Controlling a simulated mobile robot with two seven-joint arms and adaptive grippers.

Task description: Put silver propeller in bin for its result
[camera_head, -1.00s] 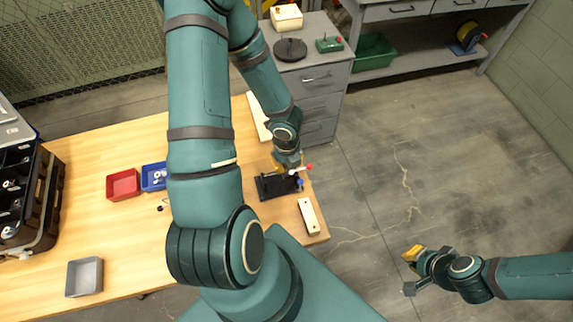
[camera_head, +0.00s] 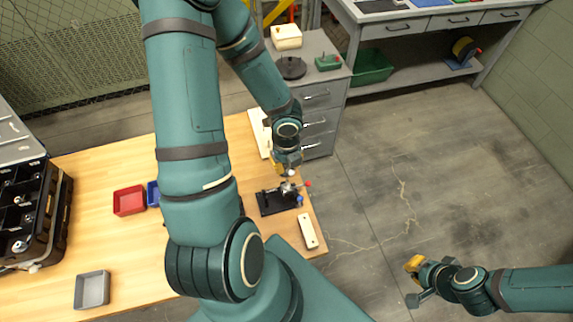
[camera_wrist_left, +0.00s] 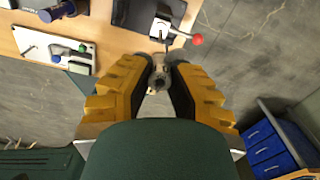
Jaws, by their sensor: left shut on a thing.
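My left gripper (camera_head: 289,168) is above the far side of a black test fixture (camera_head: 272,203) at the right end of the wooden table. In the left wrist view its yellow-padded fingers (camera_wrist_left: 160,72) are shut on a small grey metallic piece, the silver propeller (camera_wrist_left: 160,80), mostly hidden between them. The fixture's red-knobbed lever (camera_wrist_left: 196,39) shows just beyond the fingertips. A red bin (camera_head: 129,201) and a partly hidden blue bin (camera_head: 153,193) stand left of my left arm. My right gripper (camera_head: 412,281) is open and empty over the floor.
A grey tray (camera_head: 92,290) sits at the table's front left. A black compartment case (camera_head: 35,215) stands at the far left. A white block (camera_head: 308,231) lies near the table's right edge. A grey drawer cabinet (camera_head: 318,110) stands behind the table.

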